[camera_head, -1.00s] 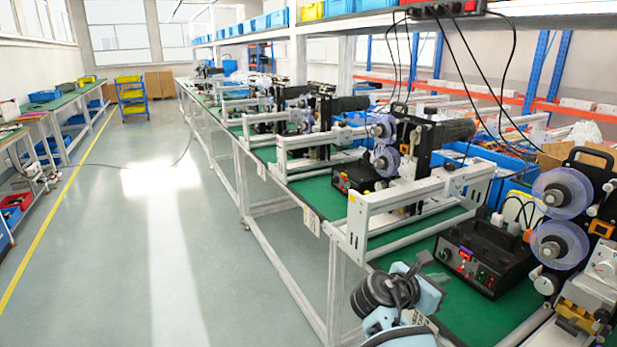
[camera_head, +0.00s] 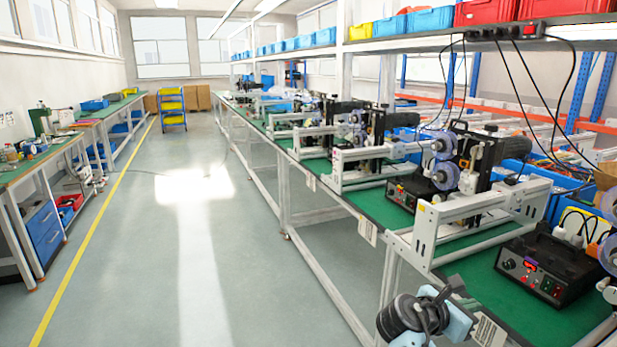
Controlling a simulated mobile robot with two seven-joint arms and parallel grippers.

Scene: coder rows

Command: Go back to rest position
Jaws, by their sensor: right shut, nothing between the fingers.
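My right gripper (camera_head: 456,287) shows at the bottom of the head view, right of the middle. It sits at the end of my light-blue and black arm, in front of the near edge of the green-topped workbench (camera_head: 480,268). It is shut and empty, and appears to touch nothing. The fingertips are small and partly merge with the dark wrist parts and cable. My left gripper is not in view.
A coder machine (camera_head: 465,165) and a black control box (camera_head: 548,268) with a red display stand on the bench at right. A white rail frame (camera_head: 480,212) runs along it. Grey floor (camera_head: 150,270) is clear at left, up to another workbench (camera_head: 35,165).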

